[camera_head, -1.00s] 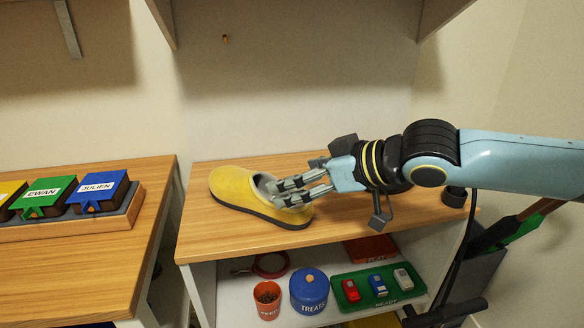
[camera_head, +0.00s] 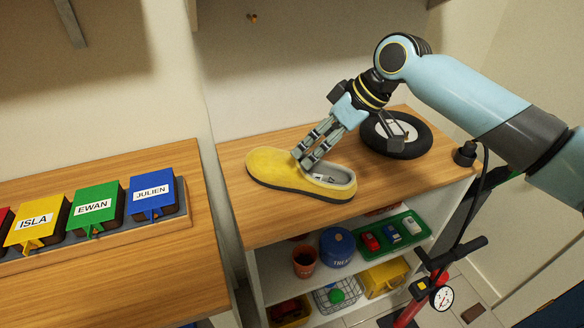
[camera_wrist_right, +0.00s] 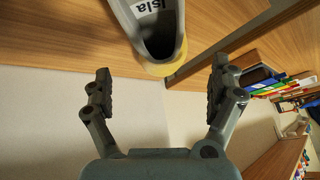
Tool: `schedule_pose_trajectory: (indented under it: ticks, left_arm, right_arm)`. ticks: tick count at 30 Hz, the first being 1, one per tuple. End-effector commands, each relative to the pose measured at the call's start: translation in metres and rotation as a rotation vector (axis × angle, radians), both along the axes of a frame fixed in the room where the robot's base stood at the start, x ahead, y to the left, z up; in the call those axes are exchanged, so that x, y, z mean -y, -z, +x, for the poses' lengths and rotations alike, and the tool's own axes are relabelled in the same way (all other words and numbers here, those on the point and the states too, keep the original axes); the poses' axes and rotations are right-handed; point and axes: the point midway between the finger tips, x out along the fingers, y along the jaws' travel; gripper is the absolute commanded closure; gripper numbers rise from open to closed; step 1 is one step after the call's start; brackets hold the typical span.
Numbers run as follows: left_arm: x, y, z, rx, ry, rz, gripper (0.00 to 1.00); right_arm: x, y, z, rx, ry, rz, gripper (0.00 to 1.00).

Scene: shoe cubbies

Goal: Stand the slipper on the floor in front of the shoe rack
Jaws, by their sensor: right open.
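The yellow slipper (camera_head: 285,172) lies sole down on the wooden top of the shelf unit (camera_head: 270,222), its toe to the left and its grey-lined opening to the right. In the right wrist view, the slipper (camera_wrist_right: 150,28) shows at the top, with "Isla" printed inside. My right gripper (camera_head: 304,156) reaches down at the far side of the slipper's middle. Its fingers are spread and hold nothing in the right wrist view (camera_wrist_right: 160,88); the slipper lies beyond the fingertips. Whether a finger touches it is unclear. My left gripper is not in view.
A black-tyred wheel (camera_head: 405,140) lies on the top behind my right gripper. Shelves below hold a blue treats jar (camera_head: 337,246), an orange cup (camera_head: 305,262) and a green tray (camera_head: 416,238). A red pump (camera_head: 422,288) stands at the right. Name-labelled boxes (camera_head: 93,208) stand left.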

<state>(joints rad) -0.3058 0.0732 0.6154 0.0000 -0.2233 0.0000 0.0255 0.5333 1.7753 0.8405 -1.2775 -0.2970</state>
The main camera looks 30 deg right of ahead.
Motion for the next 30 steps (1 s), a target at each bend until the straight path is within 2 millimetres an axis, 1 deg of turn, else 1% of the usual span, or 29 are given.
schedule_pose_trajectory:
  ticks: [1,2,5,8,10,13,16,19,24,25,30]
  left_arm:
    - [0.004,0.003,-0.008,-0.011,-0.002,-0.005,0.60]
    - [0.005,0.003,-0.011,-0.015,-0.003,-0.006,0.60]
    - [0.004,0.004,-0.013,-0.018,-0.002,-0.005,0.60]
    - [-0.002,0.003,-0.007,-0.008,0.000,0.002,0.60]
    - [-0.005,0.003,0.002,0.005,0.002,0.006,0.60]
    - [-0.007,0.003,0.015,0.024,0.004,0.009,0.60]
    - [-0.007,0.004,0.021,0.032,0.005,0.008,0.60]
    - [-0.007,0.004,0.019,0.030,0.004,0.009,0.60]
    - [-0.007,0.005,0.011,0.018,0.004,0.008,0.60]
    - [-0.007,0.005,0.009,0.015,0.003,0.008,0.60]
    - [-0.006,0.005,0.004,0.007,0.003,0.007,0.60]
  right_arm:
    - [-0.003,0.007,0.004,0.001,0.003,0.005,0.08]
    - [-0.004,0.010,0.006,0.001,0.002,0.003,0.08]
    - [-0.007,0.017,0.009,0.000,0.002,0.001,0.08]
    - [-0.010,0.024,0.012,0.001,0.002,0.000,0.08]
    - [-0.015,0.032,0.017,0.001,0.002,0.003,0.08]
    - [-0.021,0.046,0.024,0.000,0.003,0.003,0.08]
    - [-0.024,0.057,0.029,0.001,0.003,0.000,0.08]
    - [-0.026,0.061,0.031,0.001,0.002,-0.001,0.08]
    - [-0.026,0.061,0.031,0.002,0.002,-0.002,0.08]
    - [-0.025,0.061,0.031,0.002,0.002,-0.002,0.09]
    - [-0.025,0.061,0.031,0.002,0.002,-0.002,0.31]
